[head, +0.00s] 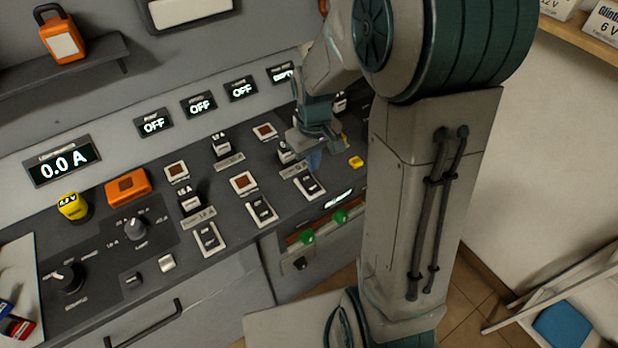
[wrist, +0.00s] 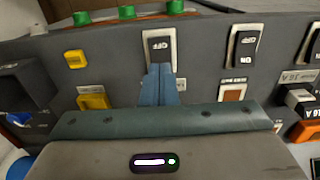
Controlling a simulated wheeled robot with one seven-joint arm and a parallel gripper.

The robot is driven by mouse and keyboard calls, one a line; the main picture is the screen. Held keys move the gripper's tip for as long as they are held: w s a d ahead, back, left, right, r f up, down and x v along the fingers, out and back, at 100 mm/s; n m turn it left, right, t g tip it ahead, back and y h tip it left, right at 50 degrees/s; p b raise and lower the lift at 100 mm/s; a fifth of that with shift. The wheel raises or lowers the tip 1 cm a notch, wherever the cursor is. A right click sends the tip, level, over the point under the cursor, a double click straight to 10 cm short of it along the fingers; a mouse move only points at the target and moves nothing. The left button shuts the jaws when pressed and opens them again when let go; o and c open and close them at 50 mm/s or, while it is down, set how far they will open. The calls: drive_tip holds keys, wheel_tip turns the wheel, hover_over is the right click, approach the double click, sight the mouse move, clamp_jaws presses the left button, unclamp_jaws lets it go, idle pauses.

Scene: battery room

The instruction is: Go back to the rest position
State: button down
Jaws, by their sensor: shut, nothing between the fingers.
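My gripper (head: 314,160) hangs over the right part of the sloped control panel (head: 100,258) in the head view, partly hidden by my own arm. In the wrist view my gripper (wrist: 160,84) shows as blue fingers shut together with nothing between them. The fingertips lie just in front of a rocker switch (wrist: 161,48) marked OFF in a white frame. I cannot tell whether they touch it. Another rocker switch (wrist: 242,47), marked ON, is to its right.
A yellow button (head: 356,162) and green knobs (head: 340,216) are near my arm. Displays reading OFF (head: 199,105) line the panel's back, with a 0.0 A display (head: 62,163) at left. Floor shows between panel and chair.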

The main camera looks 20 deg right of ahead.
drive_tip(key=s+r+m+t, duration=0.3)
drive_tip(key=s+r, duration=0.8)
drive_tip(key=s, duration=0.3)
drive_tip(key=shift+s+r+m, duration=0.25)
drive_tip(key=shift+r+m, duration=0.05)
drive_tip(key=shift+r, duration=0.05)
drive_tip(key=shift+a, duration=0.1)
